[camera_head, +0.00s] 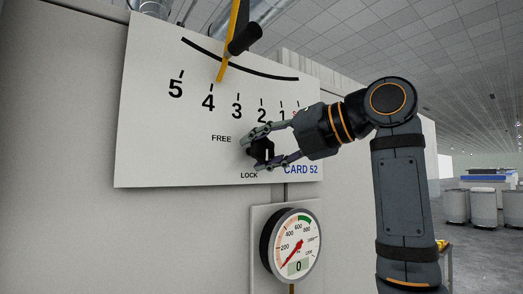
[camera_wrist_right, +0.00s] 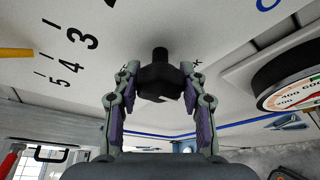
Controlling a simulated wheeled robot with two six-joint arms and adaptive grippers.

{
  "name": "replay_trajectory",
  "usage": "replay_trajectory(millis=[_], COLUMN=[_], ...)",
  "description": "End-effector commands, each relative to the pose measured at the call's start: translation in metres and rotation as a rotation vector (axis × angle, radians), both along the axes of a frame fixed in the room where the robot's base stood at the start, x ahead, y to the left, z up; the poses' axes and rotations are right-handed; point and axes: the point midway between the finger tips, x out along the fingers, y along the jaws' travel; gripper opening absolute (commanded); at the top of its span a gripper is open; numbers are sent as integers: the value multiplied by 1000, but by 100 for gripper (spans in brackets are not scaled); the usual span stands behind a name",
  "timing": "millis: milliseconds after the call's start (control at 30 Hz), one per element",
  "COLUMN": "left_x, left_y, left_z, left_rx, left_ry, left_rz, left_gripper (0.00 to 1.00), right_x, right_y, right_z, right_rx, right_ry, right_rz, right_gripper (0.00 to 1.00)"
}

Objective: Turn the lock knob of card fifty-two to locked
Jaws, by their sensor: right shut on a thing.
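The black lock knob (camera_head: 263,151) sits on the white panel (camera_head: 150,150) of card fifty-two, near the printed words FREE (camera_head: 221,138) and LOCK (camera_head: 249,175). The blue label CARD 52 (camera_head: 301,169) is at its lower right. My right gripper (camera_head: 256,149) is shut on the knob, one finger above it and one below in the head view. In the right wrist view the dark knob (camera_wrist_right: 157,80) lies between both fingers. The fingers partly hide it, and I cannot tell which word it points to. My left gripper is not in view.
Above the knob, a yellow pointer (camera_head: 226,60) with a black handle (camera_head: 245,39) rests near 4 on a scale. A round gauge (camera_head: 296,245) reading 0 stands out below the panel. Grey bins (camera_head: 484,206) stand far off at the right.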

Motion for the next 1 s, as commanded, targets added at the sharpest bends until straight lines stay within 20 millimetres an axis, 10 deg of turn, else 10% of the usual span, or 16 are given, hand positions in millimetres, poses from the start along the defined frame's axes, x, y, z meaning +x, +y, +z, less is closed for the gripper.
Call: replay_trajectory(millis=[167, 200, 333, 667, 1000], left_x=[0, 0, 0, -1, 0], left_y=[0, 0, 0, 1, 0], left_z=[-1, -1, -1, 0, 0], left_rx=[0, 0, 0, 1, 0], left_ry=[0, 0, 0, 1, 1], left_rz=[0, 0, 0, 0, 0], left_gripper=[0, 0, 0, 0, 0], right_x=[0, 1, 0, -1, -40], right_y=[1, 1, 0, -2, -59], right_z=[-5, -4, -3, -1, 15], right_rx=[-7, -7, -5, -2, -3], right_ry=[10, 10, 8, 4, 2], right_rz=[4, 4, 3, 0, -4], right_gripper=[10, 47, 65, 65, 65])
